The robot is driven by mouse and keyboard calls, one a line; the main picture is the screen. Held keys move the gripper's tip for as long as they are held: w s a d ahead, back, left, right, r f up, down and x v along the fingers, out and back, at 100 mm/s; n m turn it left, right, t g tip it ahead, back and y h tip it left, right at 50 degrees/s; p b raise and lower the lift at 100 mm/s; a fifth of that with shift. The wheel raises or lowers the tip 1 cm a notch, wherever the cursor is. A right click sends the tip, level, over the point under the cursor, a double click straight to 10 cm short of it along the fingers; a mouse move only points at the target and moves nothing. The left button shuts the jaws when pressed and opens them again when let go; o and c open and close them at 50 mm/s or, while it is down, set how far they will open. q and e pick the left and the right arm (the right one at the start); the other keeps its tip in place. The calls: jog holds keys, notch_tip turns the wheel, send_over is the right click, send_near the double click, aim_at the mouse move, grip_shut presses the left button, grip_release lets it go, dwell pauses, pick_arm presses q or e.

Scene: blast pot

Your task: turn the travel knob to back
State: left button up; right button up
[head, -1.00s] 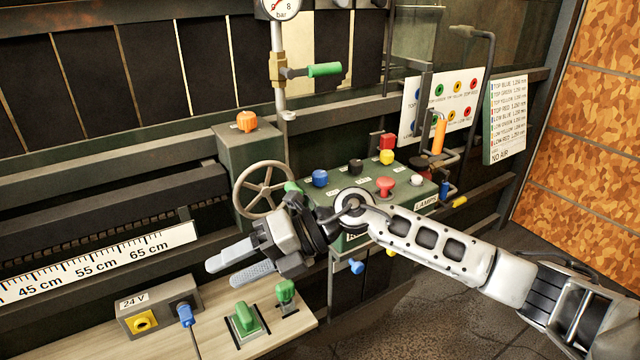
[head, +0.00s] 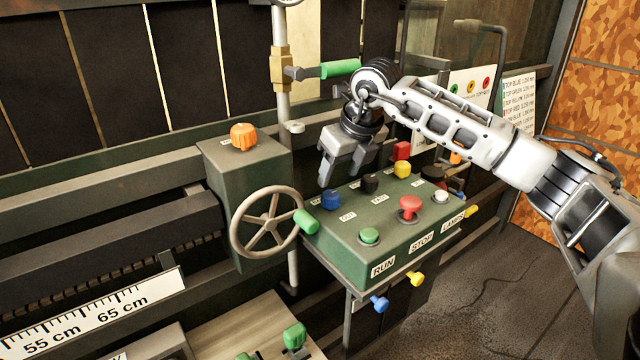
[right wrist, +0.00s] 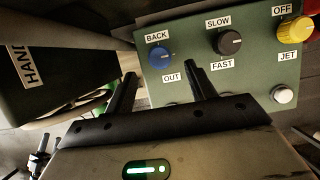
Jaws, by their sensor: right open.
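The travel knob (head: 331,199) is a blue knob at the left end of the green control panel (head: 395,235). In the right wrist view the blue knob (right wrist: 162,57) sits between the labels BACK and OUT; its pointer direction is too small to tell surely. My right gripper (head: 342,180) is open and empty, pointing down just above and behind the blue knob in the head view. In the right wrist view its two fingertips (right wrist: 160,77) lie to either side below the knob, apart from it. My left gripper is not in view.
A black SLOW/FAST knob (right wrist: 229,41) and a yellow OFF/JET knob (right wrist: 297,28) are beside it. The panel also has a green button (head: 369,236), a red STOP button (head: 410,206) and a white button (head: 440,195). A handwheel (head: 265,222) stands close on the left.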

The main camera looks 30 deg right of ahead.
aim_at(332, 194)
jog(key=x, duration=0.6)
jog(key=shift+s, duration=0.2)
jog(key=shift+w+f, duration=0.2)
jog(key=shift+f, duration=0.2)
jog(key=shift+c, duration=0.2)
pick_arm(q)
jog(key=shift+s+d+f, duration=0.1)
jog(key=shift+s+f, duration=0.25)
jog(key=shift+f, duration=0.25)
pick_arm(e)
jog(key=c, duration=0.9)
